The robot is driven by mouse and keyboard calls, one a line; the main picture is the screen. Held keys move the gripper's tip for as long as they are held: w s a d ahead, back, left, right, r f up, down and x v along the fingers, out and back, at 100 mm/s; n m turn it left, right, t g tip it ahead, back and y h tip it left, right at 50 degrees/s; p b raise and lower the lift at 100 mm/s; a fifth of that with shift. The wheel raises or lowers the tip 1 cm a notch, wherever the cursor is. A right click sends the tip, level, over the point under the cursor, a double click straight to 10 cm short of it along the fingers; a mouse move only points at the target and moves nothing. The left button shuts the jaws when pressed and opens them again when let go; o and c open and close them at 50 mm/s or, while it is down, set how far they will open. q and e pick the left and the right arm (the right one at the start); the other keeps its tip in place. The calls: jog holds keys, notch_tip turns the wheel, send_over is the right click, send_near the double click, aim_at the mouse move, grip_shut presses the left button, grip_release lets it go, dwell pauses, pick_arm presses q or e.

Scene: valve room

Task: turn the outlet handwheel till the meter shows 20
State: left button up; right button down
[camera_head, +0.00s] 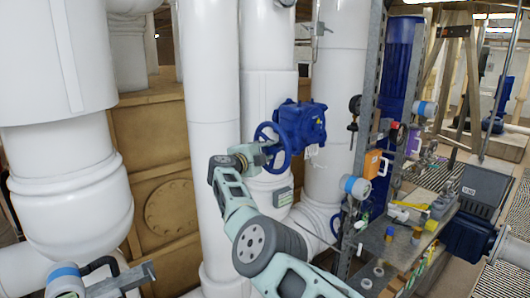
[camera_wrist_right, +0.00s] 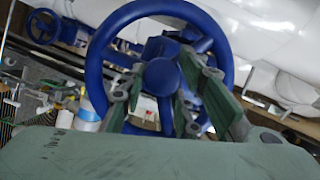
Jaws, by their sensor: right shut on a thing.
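The blue handwheel (camera_head: 287,147) sits on a blue valve body (camera_head: 303,124) in front of the white pipes in the head view. My right gripper (camera_head: 264,152) reaches it from the left and covers part of the wheel. In the right wrist view the handwheel (camera_wrist_right: 228,48) fills the upper middle, with its round hub between the green fingers. My right gripper (camera_wrist_right: 170,98) is shut on the handwheel; the exact contact is partly hidden. A small box with a greenish display (camera_head: 283,197) is below the valve; I cannot read a number. My left gripper does not show.
Large white pipes (camera_head: 212,120) stand close around the valve. A metal frame and a cluttered bench (camera_head: 395,245) with several small items are to the right. A blue-ringed device (camera_head: 65,279) is at the lower left. Brown panels (camera_head: 160,150) stand behind.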

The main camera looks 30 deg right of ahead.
jog(key=shift+s+f, duration=0.1)
jog(key=shift+f, duration=0.4)
jog(key=c, duration=1.6)
grip_release()
jog(key=shift+c, duration=0.2)
jog(key=shift+o, duration=0.9)
jog(key=shift+r, duration=0.1)
jog(key=shift+o, duration=0.3)
jog(key=shift+d+r, duration=0.1)
jog(key=shift+d, duration=0.05)
jog(key=shift+r, duration=0.1)
jog(key=shift+s+a+r, duration=0.1)
jog(key=shift+s+a, duration=0.05)
jog(key=shift+a, duration=0.55)
jog(key=shift+s+a, duration=0.45)
jog(key=shift+a, duration=0.15)
jog(key=shift+v, duration=2.35)
